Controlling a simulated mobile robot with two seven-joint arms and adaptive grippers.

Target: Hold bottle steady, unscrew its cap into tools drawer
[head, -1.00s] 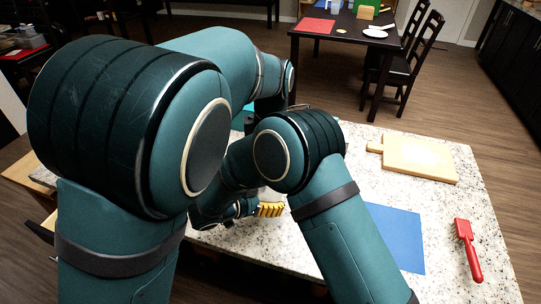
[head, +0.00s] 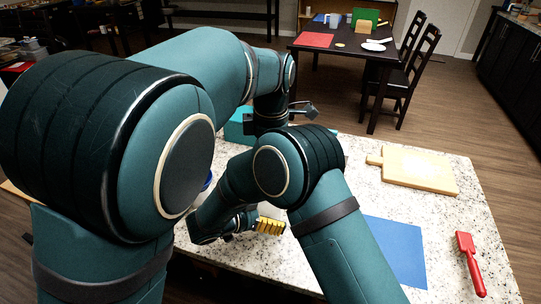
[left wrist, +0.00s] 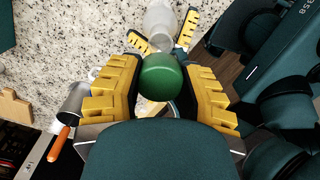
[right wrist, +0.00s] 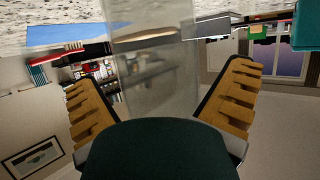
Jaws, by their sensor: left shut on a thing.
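In the left wrist view, my left gripper (left wrist: 160,67) is shut on a round green cap (left wrist: 160,78). A clear bottle (left wrist: 158,20) shows beyond the cap, between the spread yellow fingers of my right gripper (left wrist: 165,38). I cannot tell whether cap and bottle still touch. In the right wrist view, the see-through bottle (right wrist: 155,60) stands between the fingers of my right gripper (right wrist: 160,78), with a gap beside it. In the head view, my right gripper (head: 268,226) is low over the counter's front, and the left fingers are hidden.
A metal cylinder (left wrist: 73,98) and an orange handle (left wrist: 58,145) show in the left wrist view. A dark table (head: 345,42) and chairs stand beyond.

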